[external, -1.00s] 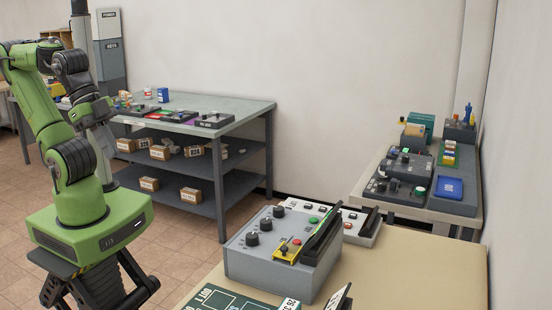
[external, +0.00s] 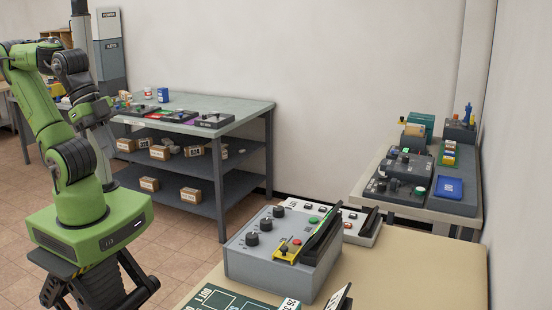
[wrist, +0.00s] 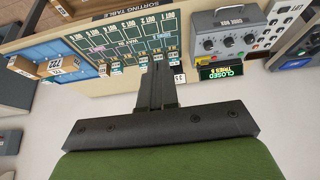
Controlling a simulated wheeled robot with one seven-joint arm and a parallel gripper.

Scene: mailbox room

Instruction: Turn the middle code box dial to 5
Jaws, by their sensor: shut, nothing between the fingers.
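The code box (external: 262,262) is a grey sloped box on the beige table, with three dark dials in a row. Its middle dial (external: 266,224) sits between the other two. In the wrist view the code box (wrist: 225,22) is at the upper right, and its middle dial (wrist: 229,41) shows there too; the dial numbers are too small to read. A small display (wrist: 221,72) beside the box reads "CLOSED" and "TRIES 5". My gripper (wrist: 157,72) is shut and empty, apart from the box and left of it in the wrist view.
The code box stands on the beige table (external: 425,265), with a white panel (external: 355,226) behind it. A green sorting board (wrist: 120,42) lies beside the box. Cardboard boxes (wrist: 60,65) are at the wrist view's left. A grey shelf table (external: 225,141) stands at the back.

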